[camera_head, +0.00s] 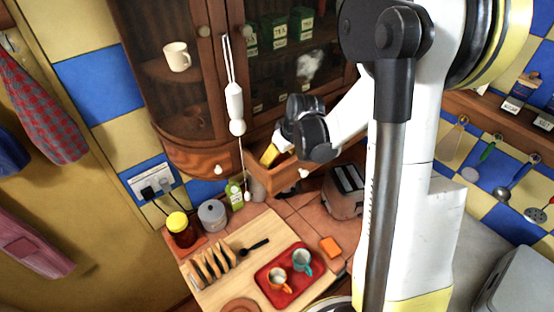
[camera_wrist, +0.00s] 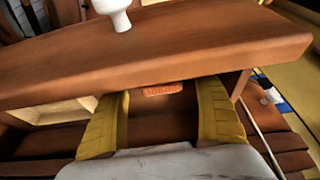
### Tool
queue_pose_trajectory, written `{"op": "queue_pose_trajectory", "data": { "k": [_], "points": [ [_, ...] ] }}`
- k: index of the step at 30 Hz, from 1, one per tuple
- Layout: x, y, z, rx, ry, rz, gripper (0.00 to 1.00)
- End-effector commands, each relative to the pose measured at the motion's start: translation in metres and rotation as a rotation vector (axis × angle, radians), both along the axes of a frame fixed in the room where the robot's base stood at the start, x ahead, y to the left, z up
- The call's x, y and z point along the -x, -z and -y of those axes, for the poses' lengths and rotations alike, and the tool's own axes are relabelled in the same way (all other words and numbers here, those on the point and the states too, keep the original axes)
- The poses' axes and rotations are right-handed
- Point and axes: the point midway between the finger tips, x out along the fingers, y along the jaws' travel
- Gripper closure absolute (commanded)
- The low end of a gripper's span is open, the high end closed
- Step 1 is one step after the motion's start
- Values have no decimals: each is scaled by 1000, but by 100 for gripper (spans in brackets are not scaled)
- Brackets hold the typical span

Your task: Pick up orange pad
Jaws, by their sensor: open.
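An orange pad (camera_wrist: 163,90) with a textured face lies in the drawer's dark brown interior in the wrist view, beyond and between my fingertips. I cannot make it out inside the drawer in the head view. My gripper (camera_wrist: 162,95) is open, its two yellow fingers apart with nothing held between them. In the head view my gripper (camera_head: 269,155) is at the pulled-out wooden drawer (camera_head: 278,180) under the cabinet. The drawer front with a white knob (camera_wrist: 121,18) crosses the top of the wrist view. A separate orange block (camera_head: 330,246) lies on the counter.
The glass-fronted cabinet (camera_head: 165,110) stands above and behind. On the counter are a toaster (camera_head: 344,190), a red tray (camera_head: 262,284) with two cups, a toast rack (camera_head: 212,266), jars and a green bottle (camera_head: 235,194). The drawer walls are close around my fingers.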

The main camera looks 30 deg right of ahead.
Motion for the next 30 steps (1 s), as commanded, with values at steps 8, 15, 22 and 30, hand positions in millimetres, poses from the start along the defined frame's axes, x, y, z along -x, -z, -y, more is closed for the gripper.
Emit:
{"op": "queue_pose_trajectory", "data": {
  "k": [8, 15, 22, 30],
  "points": [
    [-5, 13, -1, 0, 0, 0, 19],
    [-5, 12, -1, 0, 0, 0, 58],
    [-4, 12, -1, 0, 0, 0, 66],
    [-4, 6, -1, 0, 0, 0, 66]
  ]
}}
